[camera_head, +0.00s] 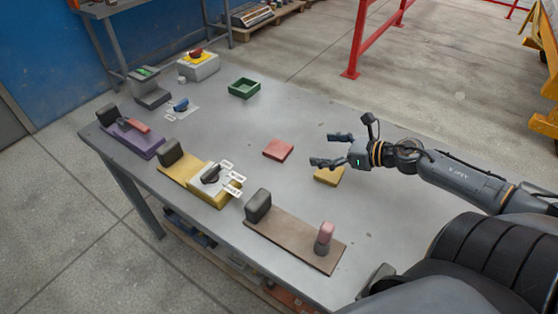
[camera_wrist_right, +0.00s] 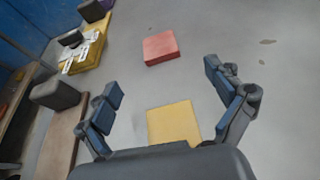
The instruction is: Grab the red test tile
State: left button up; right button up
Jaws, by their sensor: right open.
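The red test tile (camera_head: 278,150) lies flat on the grey table, left of my right gripper in the head view. It also shows in the right wrist view (camera_wrist_right: 160,47), ahead of the fingers and apart from them. My right gripper (camera_head: 326,150) is open and empty, with its fingers pointing towards the red tile. In the right wrist view the two fingers (camera_wrist_right: 164,94) stand wide apart. A yellow tile (camera_head: 328,176) lies below the right gripper, partly hidden by it; the wrist view shows it between the finger bases (camera_wrist_right: 172,121). My left gripper is not in view.
A green tray (camera_head: 244,88) stands at the back of the table (camera_head: 215,128). Panels on purple (camera_head: 135,142), yellow (camera_head: 180,165) and brown (camera_head: 290,238) bases line the front left edge. A yellow-topped box with a red button (camera_head: 198,65) is at the far end. The table around the red tile is clear.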

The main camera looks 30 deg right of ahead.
jog(key=shift+w+d+f, duration=0.1)
jog(key=shift+f, duration=0.4)
jog(key=shift+w+n, duration=0.2)
jog(key=shift+n, duration=0.1)
send_near(278, 148)
jog(key=shift+w+f, duration=0.15)
jog(key=shift+w, duration=0.35)
jog(key=shift+w+f, duration=0.15)
jog(key=shift+w, duration=0.3)
jog(key=shift+w+a+f, duration=0.3)
jog(key=shift+w+a, duration=0.1)
jog(key=shift+w, duration=0.15)
jog(key=shift+w+a, duration=0.2)
jog(key=shift+w, duration=0.15)
jog(key=x, duration=0.3)
jog(key=shift+a+f+p, duration=0.15)
jog(key=shift+a+p, duration=0.1)
jog(key=shift+p, duration=0.15)
jog(key=shift+w+a+f, duration=0.25)
jog(key=shift+w+f, duration=0.05)
jog(key=shift+w, duration=0.15)
jog(key=c, duration=1.3)
